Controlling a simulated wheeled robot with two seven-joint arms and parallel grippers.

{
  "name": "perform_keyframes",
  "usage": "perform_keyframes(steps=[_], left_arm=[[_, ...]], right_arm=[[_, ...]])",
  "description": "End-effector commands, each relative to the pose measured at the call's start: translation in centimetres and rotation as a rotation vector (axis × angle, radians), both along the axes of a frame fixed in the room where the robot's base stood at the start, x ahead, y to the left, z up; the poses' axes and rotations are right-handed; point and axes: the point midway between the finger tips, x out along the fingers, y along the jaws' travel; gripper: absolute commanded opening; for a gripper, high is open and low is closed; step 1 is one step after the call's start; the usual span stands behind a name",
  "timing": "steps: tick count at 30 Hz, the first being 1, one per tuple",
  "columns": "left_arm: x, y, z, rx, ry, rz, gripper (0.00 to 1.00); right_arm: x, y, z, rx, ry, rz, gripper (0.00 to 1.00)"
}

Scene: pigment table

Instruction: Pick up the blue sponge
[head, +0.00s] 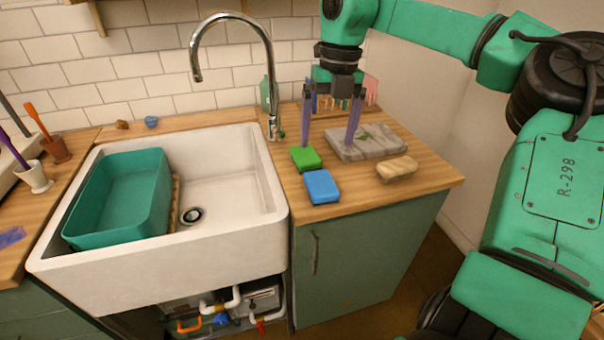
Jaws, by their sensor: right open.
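The blue sponge (322,187) lies flat on the wooden counter to the right of the sink, near the counter's front edge. My right gripper (328,144) points down over the counter behind the sponge. Its two purple fingers are spread apart with nothing between them. The fingertips show above the green sponge and the stone slab in the picture, and their exact height is hard to tell. The blue sponge is not touched by the gripper. My left gripper is not in view.
A green sponge (306,158) lies just behind the blue one. A grey stone slab (372,150) and a tan sponge (396,169) lie to the right. The white sink (262,232) with a teal basin (157,212) and a tall faucet (272,75) stands left.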

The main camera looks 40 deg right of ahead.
Motion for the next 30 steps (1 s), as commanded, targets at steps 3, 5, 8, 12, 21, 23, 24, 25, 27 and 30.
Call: perform_keyframes(steps=[3,5,8,12,21,23,24,25,27,30], left_arm=[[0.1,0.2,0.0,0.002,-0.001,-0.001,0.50],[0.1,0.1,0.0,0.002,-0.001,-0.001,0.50],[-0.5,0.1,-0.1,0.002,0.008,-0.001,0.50],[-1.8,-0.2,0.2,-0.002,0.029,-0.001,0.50],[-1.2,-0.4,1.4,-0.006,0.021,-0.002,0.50],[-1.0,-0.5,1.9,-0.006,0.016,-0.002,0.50],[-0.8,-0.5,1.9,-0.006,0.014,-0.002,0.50],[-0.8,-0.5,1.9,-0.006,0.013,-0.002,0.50],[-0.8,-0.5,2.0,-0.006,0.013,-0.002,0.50],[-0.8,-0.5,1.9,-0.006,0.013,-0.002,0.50]], right_arm=[[0.4,0.9,1.0,-0.094,0.002,0.029,1.00],[0.4,0.9,0.5,-0.103,0.004,0.031,1.00],[0.3,1.0,-1.7,-0.099,0.006,0.033,1.00],[0.3,0.9,-5.4,-0.097,0.004,0.033,1.00],[0.2,0.6,-9.9,-0.096,0.004,0.031,1.00],[0.1,0.4,-11.1,-0.096,0.004,0.031,1.00],[0.1,0.4,-12.0,-0.097,0.004,0.031,1.00],[0.2,0.4,-12.5,-0.098,0.004,0.031,1.00],[0.2,0.4,-13.1,-0.099,0.001,0.031,1.00],[0.2,0.4,-13.3,-0.100,-0.001,0.031,1.00]])
